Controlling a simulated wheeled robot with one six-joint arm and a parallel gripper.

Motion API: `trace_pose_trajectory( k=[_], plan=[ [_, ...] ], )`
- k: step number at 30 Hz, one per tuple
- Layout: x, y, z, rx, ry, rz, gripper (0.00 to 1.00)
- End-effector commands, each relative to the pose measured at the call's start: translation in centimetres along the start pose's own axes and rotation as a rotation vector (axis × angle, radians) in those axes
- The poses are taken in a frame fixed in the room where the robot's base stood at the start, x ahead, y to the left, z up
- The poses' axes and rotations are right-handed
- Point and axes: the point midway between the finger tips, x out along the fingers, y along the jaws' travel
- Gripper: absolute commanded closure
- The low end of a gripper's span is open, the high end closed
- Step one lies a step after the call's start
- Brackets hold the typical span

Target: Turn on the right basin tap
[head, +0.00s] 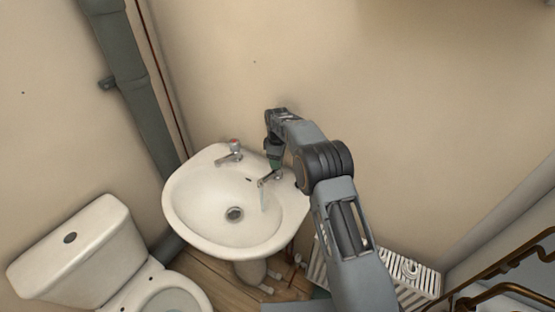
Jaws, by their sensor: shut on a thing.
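The white basin (195,205) stands against the beige wall, with a round drain in its bowl. The right basin tap (268,180) is at the back right of the basin. Its spout shows, but its handle is hidden under my gripper. A thin pale stream, which looks like water, falls from its spout into the bowl. My gripper (275,162) points down onto the top of this tap and is shut on its handle; the fingertips are small and partly hidden. The left basin tap (233,150), with a red mark on top, stands apart from my gripper.
A white toilet (75,250) is at the lower left. A grey pipe (135,75) runs down the wall left of the basin. A slatted white rack (415,275) is at the lower right, near brown pipes (500,255). The wall above is clear.

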Motion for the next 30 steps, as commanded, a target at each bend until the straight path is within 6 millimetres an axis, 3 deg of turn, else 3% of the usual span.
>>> trace_pose_trajectory(
  k=[3, 4, 12, 22, 30],
  plan=[
    [0.0, 0.0, 0.0, 0.000, 0.000, -0.001, 0.73],
    [0.0, 0.0, 0.0, 0.000, 0.000, -0.001, 0.48],
    [0.0, 0.0, 0.0, 0.002, 0.000, 0.000, 0.24],
    [-0.6, 0.1, 0.0, 0.002, 0.001, 0.002, 0.24],
    [-5.4, 0.1, 0.0, 0.002, 0.003, 0.004, 0.24]
  ],
)
